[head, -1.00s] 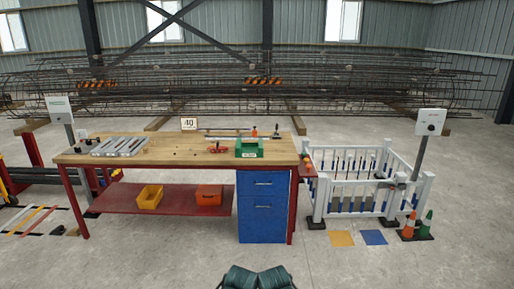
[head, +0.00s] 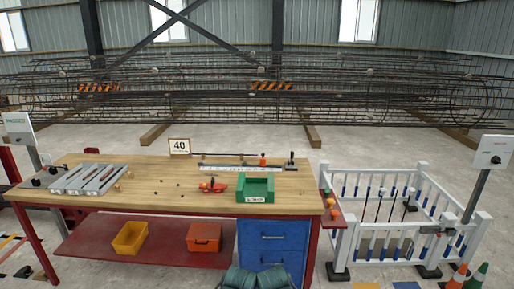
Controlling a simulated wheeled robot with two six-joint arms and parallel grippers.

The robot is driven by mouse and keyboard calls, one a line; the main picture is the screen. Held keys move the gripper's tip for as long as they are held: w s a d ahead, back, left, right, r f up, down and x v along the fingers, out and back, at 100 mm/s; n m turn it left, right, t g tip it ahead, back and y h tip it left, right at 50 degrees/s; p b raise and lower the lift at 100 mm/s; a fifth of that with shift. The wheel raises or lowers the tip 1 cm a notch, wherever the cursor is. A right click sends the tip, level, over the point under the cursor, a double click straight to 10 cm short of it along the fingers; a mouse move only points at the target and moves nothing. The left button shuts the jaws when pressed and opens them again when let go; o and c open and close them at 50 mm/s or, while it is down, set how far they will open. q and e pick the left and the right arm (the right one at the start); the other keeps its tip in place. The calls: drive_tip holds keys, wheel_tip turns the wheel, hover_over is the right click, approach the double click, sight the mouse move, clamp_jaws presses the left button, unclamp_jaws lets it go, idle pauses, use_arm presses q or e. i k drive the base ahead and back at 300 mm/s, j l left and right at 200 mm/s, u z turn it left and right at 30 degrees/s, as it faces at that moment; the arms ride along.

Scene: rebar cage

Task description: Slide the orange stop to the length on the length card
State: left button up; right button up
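The length card (head: 179,146) stands upright at the back of the wooden workbench and reads 40. Right of it, a pale scale strip (head: 230,167) lies along the back of the bench. The small orange stop (head: 263,160) stands upright on the strip, toward its right end. A black upright piece (head: 291,161) stands at the strip's right end. The scale's markings are too small to read. Neither of my grippers shows; only dark green parts of my own body show at the bottom edge.
The workbench (head: 150,190) stands ahead. On it are a green bin (head: 255,190), a red tool (head: 213,186) and grey slotted fixtures (head: 85,179). Yellow (head: 130,238) and orange (head: 204,238) bins sit on the lower shelf. A white fence (head: 385,245) stands right, with cones nearby.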

sight(262, 160)
drive_tip(key=i+j, duration=0.1)
drive_tip(key=i, duration=0.75)
drive_tip(key=l+z, duration=0.05)
